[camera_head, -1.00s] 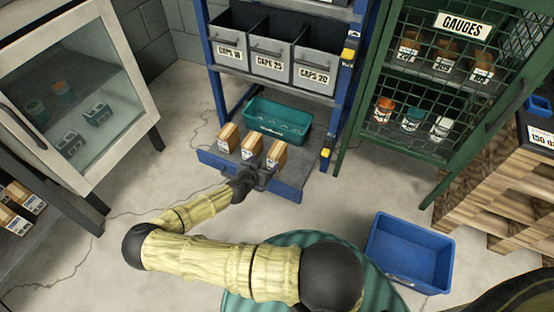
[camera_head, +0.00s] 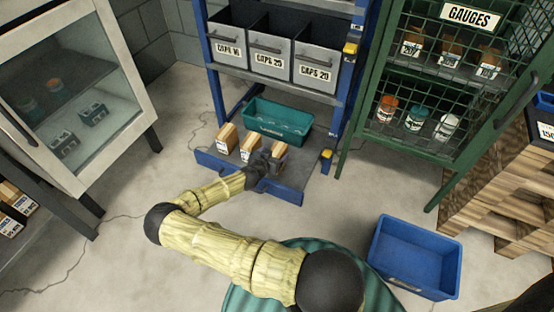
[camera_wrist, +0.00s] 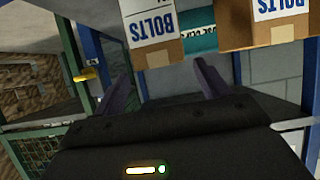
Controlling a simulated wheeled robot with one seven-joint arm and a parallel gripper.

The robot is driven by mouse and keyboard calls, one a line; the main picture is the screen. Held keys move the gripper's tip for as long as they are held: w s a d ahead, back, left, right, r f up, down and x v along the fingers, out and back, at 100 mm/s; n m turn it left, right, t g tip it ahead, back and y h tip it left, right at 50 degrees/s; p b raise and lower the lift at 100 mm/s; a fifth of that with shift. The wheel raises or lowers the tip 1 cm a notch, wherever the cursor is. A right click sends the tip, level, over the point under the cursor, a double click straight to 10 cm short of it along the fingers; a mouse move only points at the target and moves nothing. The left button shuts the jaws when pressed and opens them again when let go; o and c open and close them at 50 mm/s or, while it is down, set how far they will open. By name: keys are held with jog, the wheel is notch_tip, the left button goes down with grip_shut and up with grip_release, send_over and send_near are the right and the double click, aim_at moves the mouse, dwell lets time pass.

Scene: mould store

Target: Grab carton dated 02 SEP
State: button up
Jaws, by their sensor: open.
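Three tan cartons with white labels stand in a row on the low blue-edged shelf (camera_head: 285,191): a left carton (camera_head: 227,138), a middle carton (camera_head: 250,147) and a right carton (camera_head: 279,156). My gripper (camera_head: 266,163) is in front of the right carton and partly hides it. In the wrist view my open gripper (camera_wrist: 170,76) has its fingers apart and empty, with one carton (camera_wrist: 150,32) marked BOLTS beyond the gap between them. Another BOLTS carton (camera_wrist: 268,25) stands to its right. I cannot read a date on any carton.
A teal bin (camera_head: 278,121) sits behind the cartons, with grey caps bins (camera_head: 271,58) on the shelf above. A green mesh gauges cabinet (camera_head: 420,145) stands right of the rack. A blue crate (camera_head: 414,256) is on the floor. A white glass-front cabinet (camera_head: 125,85) stands left.

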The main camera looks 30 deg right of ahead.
aim_at(277, 150)
jog(key=b+x, duration=0.3)
jog(key=x, duration=0.1)
jog(key=shift+w+d+f, duration=0.15)
jog(key=shift+w+f, duration=0.15)
jog(key=shift+r, duration=0.1)
jog(key=c, duration=1.6)
jog(key=shift+r, duration=0.1)
notch_tip(277, 150, up, 10)
jog(key=p, duration=0.6)
